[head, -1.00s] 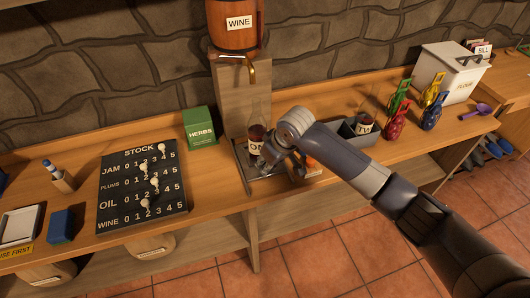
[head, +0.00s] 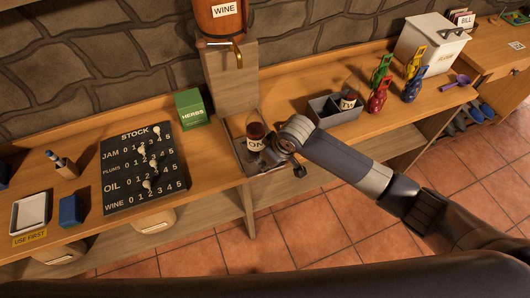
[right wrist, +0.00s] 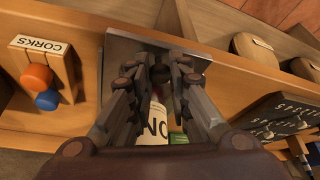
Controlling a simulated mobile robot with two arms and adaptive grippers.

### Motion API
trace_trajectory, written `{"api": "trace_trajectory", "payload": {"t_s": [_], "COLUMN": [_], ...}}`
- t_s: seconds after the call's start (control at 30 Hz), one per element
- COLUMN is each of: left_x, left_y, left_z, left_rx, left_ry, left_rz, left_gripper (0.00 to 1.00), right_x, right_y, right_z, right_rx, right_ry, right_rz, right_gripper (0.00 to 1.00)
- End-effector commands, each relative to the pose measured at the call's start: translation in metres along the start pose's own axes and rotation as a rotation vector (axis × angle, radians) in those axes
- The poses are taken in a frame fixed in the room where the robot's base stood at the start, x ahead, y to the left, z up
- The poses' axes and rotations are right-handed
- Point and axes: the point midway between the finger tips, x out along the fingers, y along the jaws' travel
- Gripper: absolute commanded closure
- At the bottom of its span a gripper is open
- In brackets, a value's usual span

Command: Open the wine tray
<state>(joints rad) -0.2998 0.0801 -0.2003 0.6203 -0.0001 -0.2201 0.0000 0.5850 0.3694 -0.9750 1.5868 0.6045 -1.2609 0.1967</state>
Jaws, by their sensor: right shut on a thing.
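The wine tray (head: 237,143) is a shallow grey metal tray set in the counter below the wine barrel's tap. A bottle (head: 256,130) with dark red contents and a partly hidden label stands upright on it. My right gripper (head: 292,164) is at the tray's front, partly hidden by its own wrist. In the right wrist view the gripper (right wrist: 160,74) is shut on a small dark knob at the tray's grey front panel (right wrist: 150,42). The bottle's label (right wrist: 155,120) shows between the fingers. How far the tray is out is hard to tell. My left gripper is out of view.
The wine barrel (head: 222,20) and its tap hang above. A herbs box (head: 190,110) and stock board (head: 143,168) stand left, a grey bin (head: 335,110) right. A corks block (right wrist: 45,70) sits beside the tray. The floor in front is clear.

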Motion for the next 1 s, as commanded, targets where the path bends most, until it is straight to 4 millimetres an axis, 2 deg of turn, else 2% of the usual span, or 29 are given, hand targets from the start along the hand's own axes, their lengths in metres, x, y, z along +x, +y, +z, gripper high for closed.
{"api": "trace_trajectory", "payload": {"t_s": [0.27, 0.3, 0.37, 0.4, 0.77, 0.87, 1.0], "left_x": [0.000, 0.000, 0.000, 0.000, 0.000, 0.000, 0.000], "left_y": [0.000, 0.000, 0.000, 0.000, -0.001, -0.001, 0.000], "left_z": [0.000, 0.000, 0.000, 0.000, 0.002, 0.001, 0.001], "left_rx": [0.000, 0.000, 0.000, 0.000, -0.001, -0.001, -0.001], "left_ry": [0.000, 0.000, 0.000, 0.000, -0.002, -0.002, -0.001], "left_rz": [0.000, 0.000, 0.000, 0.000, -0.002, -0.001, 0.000], "left_gripper": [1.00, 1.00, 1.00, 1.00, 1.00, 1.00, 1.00], "right_x": [-0.001, -0.001, -0.001, -0.001, -0.003, -0.012, -0.036], "right_y": [0.000, 0.000, 0.000, 0.000, 0.000, 0.000, 0.001], "right_z": [-0.002, -0.002, -0.002, -0.002, -0.001, -0.002, -0.002], "right_rx": [-0.001, -0.001, -0.001, -0.001, -0.001, -0.002, -0.002], "right_ry": [0.004, 0.004, 0.004, 0.004, 0.003, 0.005, 0.007], "right_rz": [0.001, 0.001, 0.001, 0.001, 0.000, 0.000, 0.001], "right_gripper": [1.00, 0.78, 0.64, 0.61, 0.61, 0.61, 0.61]}}
